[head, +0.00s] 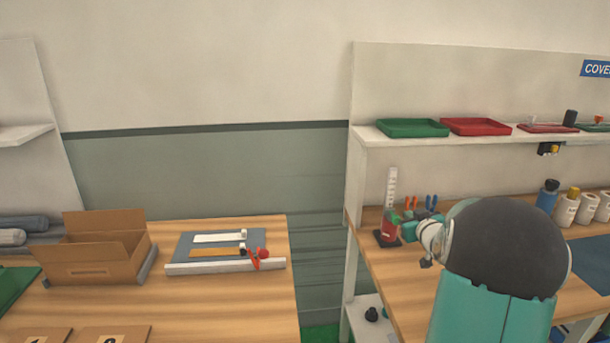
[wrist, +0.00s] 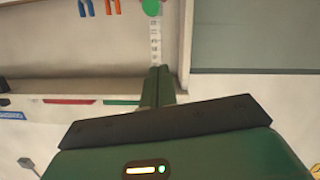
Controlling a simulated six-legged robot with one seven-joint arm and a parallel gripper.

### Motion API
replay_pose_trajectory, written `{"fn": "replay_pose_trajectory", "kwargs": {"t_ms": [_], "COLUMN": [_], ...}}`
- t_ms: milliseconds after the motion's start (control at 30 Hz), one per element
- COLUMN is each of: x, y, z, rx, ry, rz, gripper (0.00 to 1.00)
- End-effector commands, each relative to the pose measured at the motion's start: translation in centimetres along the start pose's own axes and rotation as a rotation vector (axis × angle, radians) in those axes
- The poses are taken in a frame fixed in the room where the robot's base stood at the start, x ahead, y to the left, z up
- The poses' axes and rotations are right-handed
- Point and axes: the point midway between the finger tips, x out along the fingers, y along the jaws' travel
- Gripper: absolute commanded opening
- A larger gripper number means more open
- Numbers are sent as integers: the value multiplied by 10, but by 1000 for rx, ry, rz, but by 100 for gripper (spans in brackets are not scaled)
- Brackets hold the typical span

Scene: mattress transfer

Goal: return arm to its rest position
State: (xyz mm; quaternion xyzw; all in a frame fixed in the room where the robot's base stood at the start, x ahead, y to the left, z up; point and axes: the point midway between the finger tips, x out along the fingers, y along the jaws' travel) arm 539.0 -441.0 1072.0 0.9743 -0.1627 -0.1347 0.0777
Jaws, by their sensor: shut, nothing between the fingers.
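My gripper (wrist: 160,72) shows in the wrist view with its two green fingers together and nothing between them. In the head view my arm, teal with a dark rounded joint, reaches over the right workbench (head: 385,275). Its wrist end is close to a red item (head: 388,228) on a dark base near the bench's left edge. I cannot tell whether they touch. The fingertips are hard to make out there. A white ruled strip (wrist: 155,42) and a green round thing (wrist: 151,6) lie beyond the fingers in the wrist view.
A shelf (head: 450,137) with green (head: 412,128) and red trays (head: 476,127) spans above the right bench. Bottles and rolls (head: 566,210) stand right. The left table (head: 220,300) holds an open cardboard box (head: 95,262) and a grey board. A gap separates the tables.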

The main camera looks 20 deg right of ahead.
Motion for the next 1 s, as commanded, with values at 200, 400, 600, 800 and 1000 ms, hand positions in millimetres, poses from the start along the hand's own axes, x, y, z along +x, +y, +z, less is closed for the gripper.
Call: {"fn": "replay_pose_trajectory", "kwargs": {"t_ms": [200,400,600,800,1000], "x": [-2,-27,-83,-157,-245], "y": [-6,-54,-122,-191,-256], "z": [-8,-49,-80,-85,-67], "rx": [-5,-21,-15,1,8], "ry": [-6,-80,-211,-361,-526], "rz": [5,46,68,24,-90], "gripper": [0,0,0,0,0]}}
